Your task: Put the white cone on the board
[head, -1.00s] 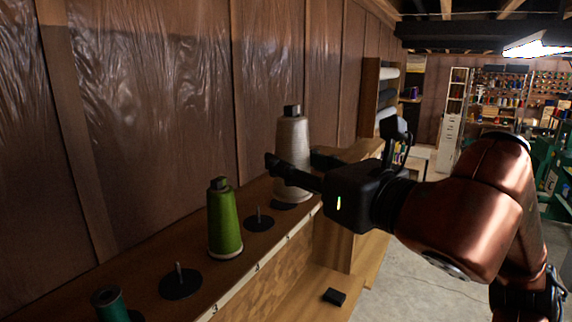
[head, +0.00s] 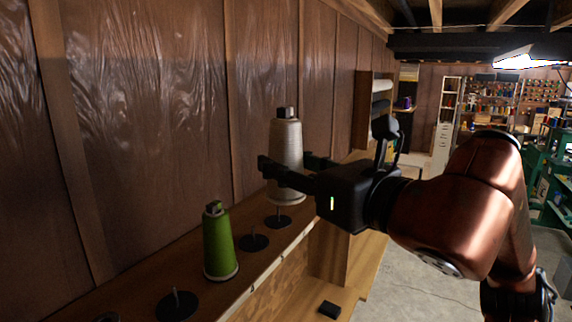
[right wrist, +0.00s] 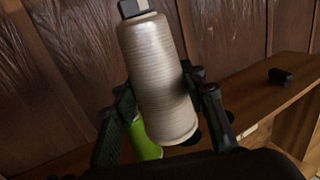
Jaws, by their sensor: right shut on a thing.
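The white cone (head: 286,143) of thread with a dark top is held upright between the fingers of my right gripper (head: 292,172). Its base is a little above a black disc with a peg (head: 278,221), with a small gap showing. The right wrist view shows the cone (right wrist: 160,80) between both fingers (right wrist: 163,118). The wooden board (head: 225,292) runs along the wall and bears several black peg discs. My left gripper is not in view.
A green cone (head: 219,243) stands on the board, left of an empty peg disc (head: 253,242). Another empty disc (head: 177,306) is nearer. A small black block (head: 329,309) lies on the lower wooden ledge. The plastic-covered wall (head: 160,110) is behind.

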